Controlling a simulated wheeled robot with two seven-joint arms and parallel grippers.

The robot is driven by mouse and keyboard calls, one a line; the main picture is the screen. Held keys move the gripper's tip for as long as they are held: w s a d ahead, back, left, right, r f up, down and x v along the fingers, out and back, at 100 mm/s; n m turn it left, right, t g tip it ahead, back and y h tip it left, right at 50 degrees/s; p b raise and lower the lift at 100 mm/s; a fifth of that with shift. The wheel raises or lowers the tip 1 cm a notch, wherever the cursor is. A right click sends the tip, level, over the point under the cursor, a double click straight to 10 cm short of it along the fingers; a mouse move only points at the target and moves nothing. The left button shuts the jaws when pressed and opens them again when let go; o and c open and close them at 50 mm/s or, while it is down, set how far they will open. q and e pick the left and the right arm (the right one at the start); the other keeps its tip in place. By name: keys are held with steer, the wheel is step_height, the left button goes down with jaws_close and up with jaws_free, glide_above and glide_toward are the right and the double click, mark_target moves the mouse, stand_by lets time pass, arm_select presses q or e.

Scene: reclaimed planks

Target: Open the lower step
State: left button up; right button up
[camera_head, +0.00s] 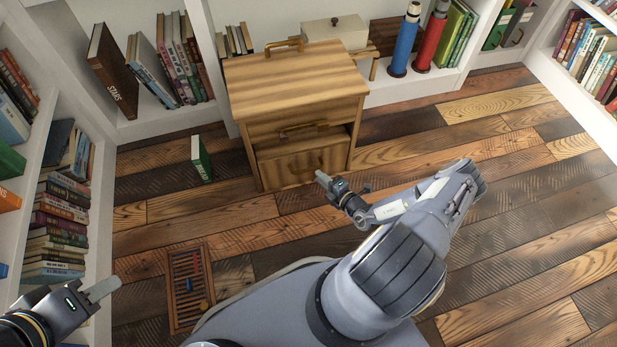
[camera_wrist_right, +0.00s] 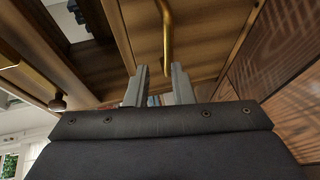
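A striped wooden cabinet (camera_head: 296,80) stands against the back shelf, with brass handles on its top and on its upper front. Its lower step front (camera_head: 278,172) sits near the floor below a dark gap, and its handle (camera_head: 305,169) is partly hard to make out. My right gripper (camera_head: 320,176) is just in front of the lower front's right part. In the right wrist view, its two fingers (camera_wrist_right: 161,84) are apart with nothing between them, and a brass handle (camera_wrist_right: 167,38) lies just beyond the tips. My left gripper (camera_head: 103,290) is at the lower left, away from the cabinet; its finger opening cannot be made out.
A green book (camera_head: 201,158) stands on the floor left of the cabinet. A wooden abacus-like frame (camera_head: 189,290) lies on the floor at the lower left. Bookshelves (camera_head: 75,145) line the left, back and right. Blue and red bottles (camera_head: 404,42) stand behind right. Floor to the right is clear.

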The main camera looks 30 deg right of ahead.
mark_target(309, 169)
steer(key=shift+m+h, duration=0.3)
steer(key=b+x, duration=0.1)
steer(key=x, duration=0.1)
steer(key=b+x, duration=0.1)
steer(key=x, duration=0.2)
steer(key=f+b+x, duration=0.1)
steer(key=x, duration=0.1)
steer(key=shift+w+a+f, duration=0.1)
steer(key=shift+w+f, duration=0.05)
steer(key=shift+w, duration=0.05)
jaws_close()
